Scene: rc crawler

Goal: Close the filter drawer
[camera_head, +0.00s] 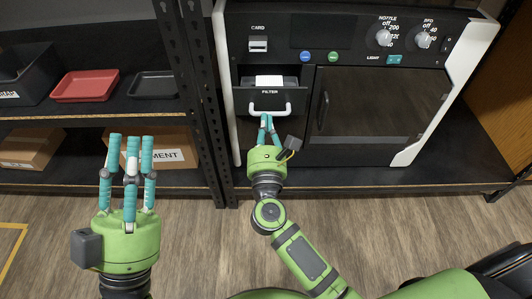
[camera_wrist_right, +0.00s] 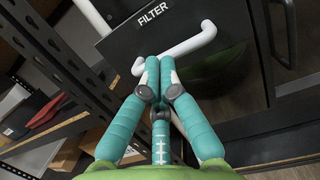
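The filter drawer (camera_head: 281,103) of the machine stands pulled out, with a white piece (camera_head: 269,81) inside. Its dark front carries a FILTER label and a white bar handle (camera_head: 284,111). The drawer front (camera_wrist_right: 168,37) and handle (camera_wrist_right: 194,43) also show in the right wrist view. My right gripper (camera_head: 266,118) is at the handle, its teal fingertips (camera_wrist_right: 153,66) drawn together against or just short of the drawer front; exact contact is hard to tell. The handle passes behind the fingertips. My left gripper (camera_head: 131,142) is open and empty, fingers pointing up, well left of the drawer.
The machine has a dark door (camera_head: 375,105) right of the drawer, and knobs and buttons above. A black rack post (camera_head: 196,90) stands close on the left. Shelves there hold a red tray (camera_head: 86,86), a black tray (camera_head: 153,85) and cardboard boxes (camera_head: 172,150). The wooden floor in front is clear.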

